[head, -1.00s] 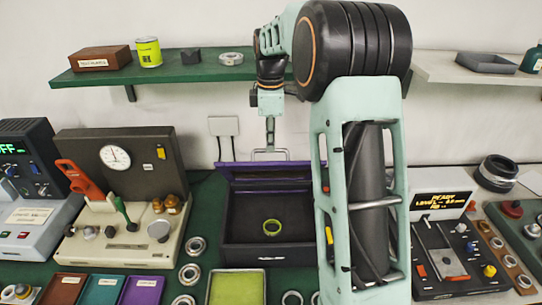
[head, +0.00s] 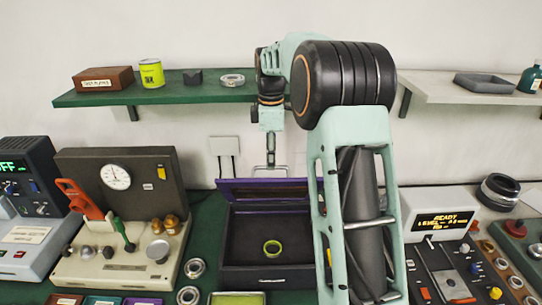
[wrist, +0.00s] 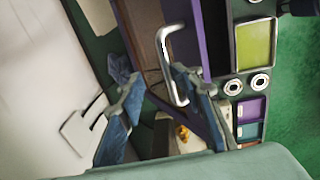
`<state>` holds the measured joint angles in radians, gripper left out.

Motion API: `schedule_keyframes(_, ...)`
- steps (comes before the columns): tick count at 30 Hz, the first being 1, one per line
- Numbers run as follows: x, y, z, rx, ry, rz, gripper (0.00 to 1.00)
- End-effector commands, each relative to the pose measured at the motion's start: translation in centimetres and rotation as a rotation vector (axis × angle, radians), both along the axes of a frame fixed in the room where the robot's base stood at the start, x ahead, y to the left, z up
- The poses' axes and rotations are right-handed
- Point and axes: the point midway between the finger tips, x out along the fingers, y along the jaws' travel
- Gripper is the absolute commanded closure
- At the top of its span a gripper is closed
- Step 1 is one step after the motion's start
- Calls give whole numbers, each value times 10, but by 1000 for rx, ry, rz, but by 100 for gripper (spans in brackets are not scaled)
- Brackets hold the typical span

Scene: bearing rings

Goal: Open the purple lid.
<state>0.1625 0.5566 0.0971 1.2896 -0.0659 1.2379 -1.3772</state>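The purple lid (head: 262,187) stands raised at the back of a dark box (head: 268,279), whose inside is open to view. A silver handle (head: 270,171) sits at the lid's upper edge; it also shows in the wrist view (wrist: 163,50). My gripper (head: 270,150) is just above the handle. In the wrist view my gripper (wrist: 155,80) has its blue-grey fingers spread, with the handle close to the right finger. Nothing is clearly held; I cannot tell whether that finger touches the handle.
A green shelf (head: 205,90) with small items hangs above. A gauge machine (head: 115,220) stands left of the box, a device with a lit display (head: 445,225) right. Bearing rings (head: 195,268) lie beside the box, a lime tray (head: 237,298) in front. My arm hides the box's right side.

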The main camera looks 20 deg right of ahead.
Motion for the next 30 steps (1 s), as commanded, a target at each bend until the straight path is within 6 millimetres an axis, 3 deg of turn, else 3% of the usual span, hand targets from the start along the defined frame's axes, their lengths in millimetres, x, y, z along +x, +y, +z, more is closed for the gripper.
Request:
schedule_keyframes(1, 0, -4, -11, -4, 7, 0, 74)
schedule_keyframes(19, 1, -1, -1, -1, 0, -1, 74)
schedule_keyframes(23, 1, -1, 17, -1, -3, -1, 74)
schedule_keyframes(30, -2, -1, 68, -2, -3, -2, 74)
